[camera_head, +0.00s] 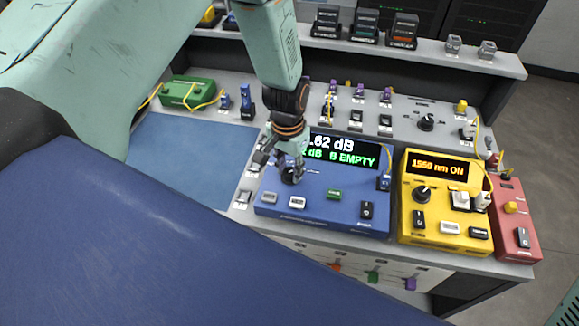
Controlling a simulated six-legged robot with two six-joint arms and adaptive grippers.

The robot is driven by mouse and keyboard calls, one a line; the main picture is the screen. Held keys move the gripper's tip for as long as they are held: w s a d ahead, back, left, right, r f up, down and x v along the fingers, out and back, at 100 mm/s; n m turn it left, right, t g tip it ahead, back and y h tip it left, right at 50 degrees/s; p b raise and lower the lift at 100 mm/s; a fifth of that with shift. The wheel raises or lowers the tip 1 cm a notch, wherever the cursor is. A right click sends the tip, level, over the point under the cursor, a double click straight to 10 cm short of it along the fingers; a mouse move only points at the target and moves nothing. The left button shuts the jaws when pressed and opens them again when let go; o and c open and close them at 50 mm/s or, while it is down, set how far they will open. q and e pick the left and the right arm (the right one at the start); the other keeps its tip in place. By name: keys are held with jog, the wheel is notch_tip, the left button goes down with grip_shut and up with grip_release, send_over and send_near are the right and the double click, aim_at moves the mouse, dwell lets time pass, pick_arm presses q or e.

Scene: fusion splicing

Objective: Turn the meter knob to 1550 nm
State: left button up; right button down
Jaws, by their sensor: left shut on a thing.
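The blue meter (320,207) sits on the bench in the middle of the view, with a lit screen (345,152) that reads ".62 dB" and "B EMPTY" where it shows. My left gripper (286,170) points down over the meter's upper left and covers the left part of the screen. It is shut on the black meter knob (291,175). The fingers partly hide the knob, and I cannot read its pointer or markings. My right gripper is out of view.
A yellow box (410,235) right of the meter has a screen reading "1550 nm ON" and its own black knob (421,194). A red box (515,215) stands beyond it. A green box (189,93) sits back left. A blue mat (190,150) lies clear left of the meter.

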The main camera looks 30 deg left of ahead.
aim_at(287, 172)
pick_arm(q)
jog(key=o, duration=1.2)
jog(key=shift+c, duration=0.2)
notch_tip(287, 172, up, 12)
jog(key=shift+a, duration=0.2)
jog(key=shift+s, duration=0.1)
